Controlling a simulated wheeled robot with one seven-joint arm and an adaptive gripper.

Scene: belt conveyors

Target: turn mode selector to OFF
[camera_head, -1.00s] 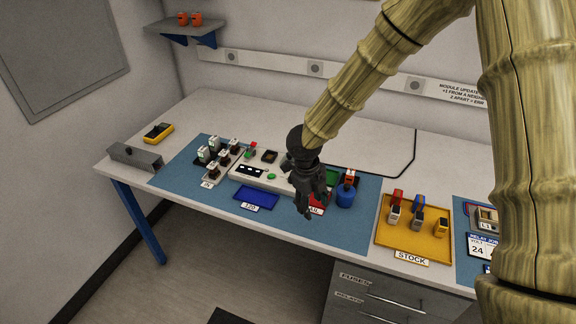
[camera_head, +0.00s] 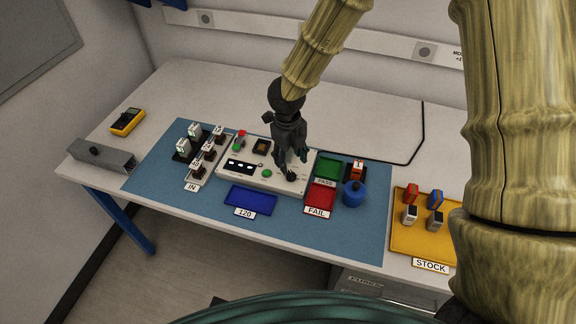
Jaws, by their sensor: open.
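A pale control panel (camera_head: 226,179) lies on the blue mat. The mode selector cannot be made out; small dark markings show on the panel by the fingertips. I cannot tell whether the fingers touch the panel.
Red FAIL tray (camera_head: 320,196), green PASS tray (camera_head: 328,167) and blue cylinder (camera_head: 354,194) stand right of the panel. A blue 120 tray (camera_head: 250,200) lies in front. The IN rack (camera_head: 193,180) is left. A yellow STOCK tray (camera_head: 405,245) is at right. The back of the table is mostly clear.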

